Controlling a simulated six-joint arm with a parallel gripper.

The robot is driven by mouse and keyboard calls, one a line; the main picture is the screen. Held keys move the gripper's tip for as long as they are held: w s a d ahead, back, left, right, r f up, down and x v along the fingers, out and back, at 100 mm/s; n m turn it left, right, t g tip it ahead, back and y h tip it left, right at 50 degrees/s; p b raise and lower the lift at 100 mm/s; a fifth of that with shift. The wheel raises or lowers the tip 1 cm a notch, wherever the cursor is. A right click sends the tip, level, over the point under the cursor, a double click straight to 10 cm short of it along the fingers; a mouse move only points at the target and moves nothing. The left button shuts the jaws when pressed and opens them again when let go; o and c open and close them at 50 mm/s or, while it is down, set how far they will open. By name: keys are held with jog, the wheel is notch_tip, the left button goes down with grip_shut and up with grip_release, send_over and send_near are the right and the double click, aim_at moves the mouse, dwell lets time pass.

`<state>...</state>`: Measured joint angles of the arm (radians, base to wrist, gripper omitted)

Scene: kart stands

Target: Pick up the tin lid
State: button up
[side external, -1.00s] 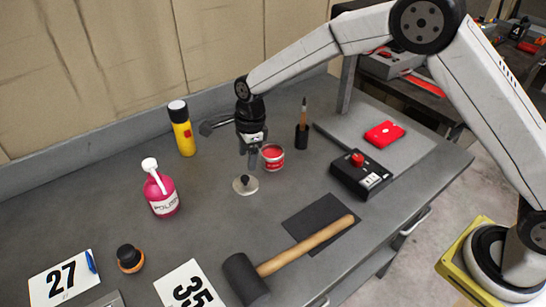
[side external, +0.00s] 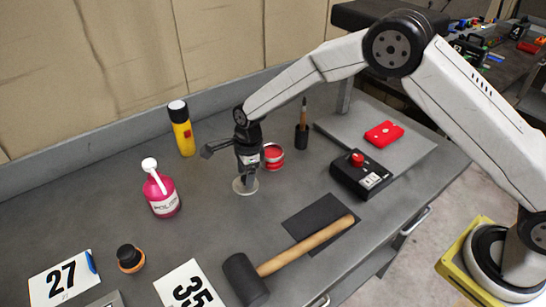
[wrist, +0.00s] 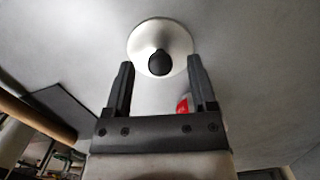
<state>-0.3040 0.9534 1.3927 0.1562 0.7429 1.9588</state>
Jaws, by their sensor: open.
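The tin lid (side external: 240,187) is a pale metal disc lying flat on the grey workbench (side external: 205,235). In the wrist view the lid (wrist: 180,35) shows a dark round knob (wrist: 160,63) at its middle. My gripper (side external: 247,178) points down over the lid and hides its knob in the side view. In the wrist view my gripper (wrist: 160,78) is open, with one finger on each side of the knob's line. Whether the fingers touch the lid cannot be told. A red open tin (side external: 273,156) stands just behind and right of my gripper.
A pink bottle (side external: 162,194) and yellow can (side external: 182,130) stand left. A brush in a holder (side external: 302,135) and a black box with a red button (side external: 361,174) stand right. A mallet (side external: 300,250) lies in front. Bare bench lies left of the lid.

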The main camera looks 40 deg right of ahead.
jog(key=shift+f, duration=0.6)
grip_shut()
